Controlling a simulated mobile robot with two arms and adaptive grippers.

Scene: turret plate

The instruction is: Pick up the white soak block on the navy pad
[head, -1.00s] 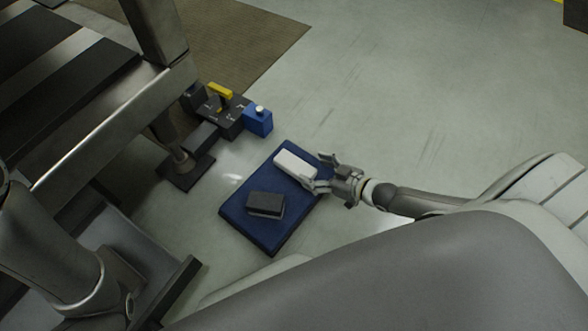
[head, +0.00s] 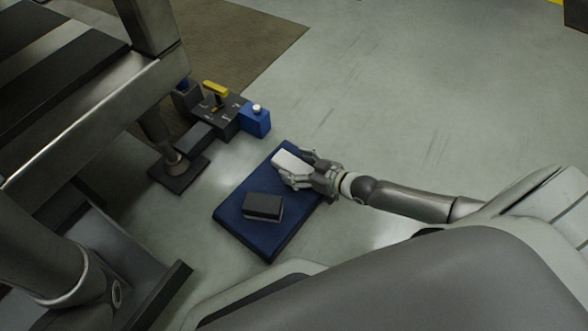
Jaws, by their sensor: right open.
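The white soak block (head: 287,160) lies at the far end of the navy pad (head: 238,220), which is on the floor. My right gripper (head: 302,168) is open, low over the far right part of the pad. Its fingers reach to both sides of the block's right end and hide part of it. I cannot tell whether they touch the block. My left gripper is not in view.
A dark grey block (head: 262,206) sits on the near part of the pad. Beyond the pad stand a dark holder (head: 224,118) with a yellow-topped item (head: 215,88) and a blue container (head: 256,121) with a white cap. A metal table (head: 110,100) is on the left. The floor at the right is clear.

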